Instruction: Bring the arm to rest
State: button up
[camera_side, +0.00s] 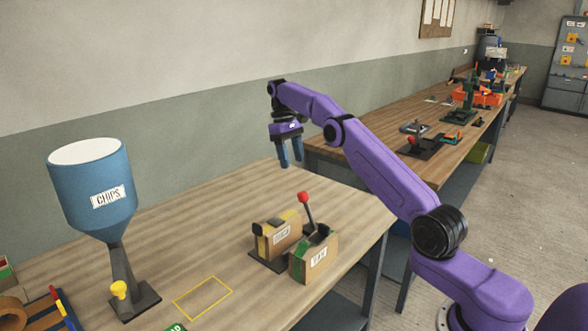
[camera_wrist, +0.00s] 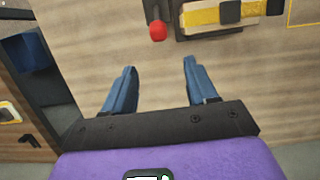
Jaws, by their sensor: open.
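My gripper (camera_side: 290,163) hangs from my purple arm in the side view, fingers pointing down above the far part of the wooden bench (camera_side: 230,195). Its two blue fingers are apart with nothing between them. In the wrist view my gripper (camera_wrist: 160,70) also shows open and empty, with bare wood between and beyond the fingers. The fingers are clear of the bench-top fixtures.
A two-block fixture (camera_side: 277,238) with a red-knobbed lever (camera_side: 304,198) stands near the bench's right edge. A blue CHIPS hopper (camera_side: 92,190) stands left. A yellow outlined rectangle (camera_side: 203,297) is empty. A second bench (camera_side: 445,160) runs behind.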

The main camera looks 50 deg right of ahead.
jog(key=s+a+r+n+t, duration=0.1)
jog(key=s+a+r+n, duration=0.15)
jog(key=a, duration=0.75)
jog(key=s+a+r+n, duration=0.2)
jog(key=s+a, duration=0.2)
jog(key=a, duration=0.5)
jog(key=s+a+n+t, duration=0.1)
jog(key=s+a+n, duration=0.1)
jog(key=s+a, duration=0.5)
jog(key=s+a+f+n, duration=0.1)
jog(key=s+n, duration=0.2)
jog(key=s, duration=1.4)
jog(key=s+d+f+n, duration=0.1)
jog(key=s+d+f, duration=0.1)
jog(key=s, duration=0.4)
jog(key=s+d+f+n+t, duration=0.1)
jog(key=s+d+f+n, duration=0.1)
jog(key=s, duration=0.5)
jog(key=shift+d+f, duration=0.35)
jog(key=shift+f, duration=0.2)
